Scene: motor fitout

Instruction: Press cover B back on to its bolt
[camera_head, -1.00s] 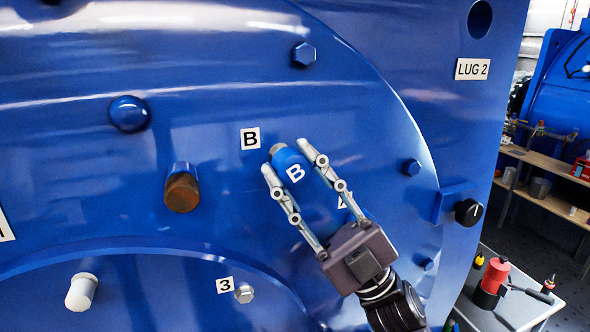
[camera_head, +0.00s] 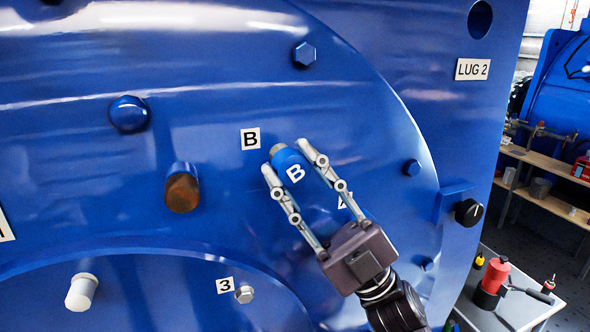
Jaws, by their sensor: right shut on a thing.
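Cover B (camera_head: 293,172) is a blue cap with a white B label, near the middle of the head view. My right gripper (camera_head: 289,157) is shut on it, one finger on each side. The bolt (camera_head: 277,150) shows as a small brownish end at the cover's upper left edge, just below the B plate (camera_head: 250,139) on the blue motor face. I cannot tell how far the cover sits over the bolt. My left gripper is not in view.
A rusty-ended blue stud (camera_head: 182,190) and a round blue cap (camera_head: 129,114) stick out to the left. A white cap (camera_head: 81,291) and bolt 3 (camera_head: 244,294) are below. A black knob (camera_head: 468,212) is at the right.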

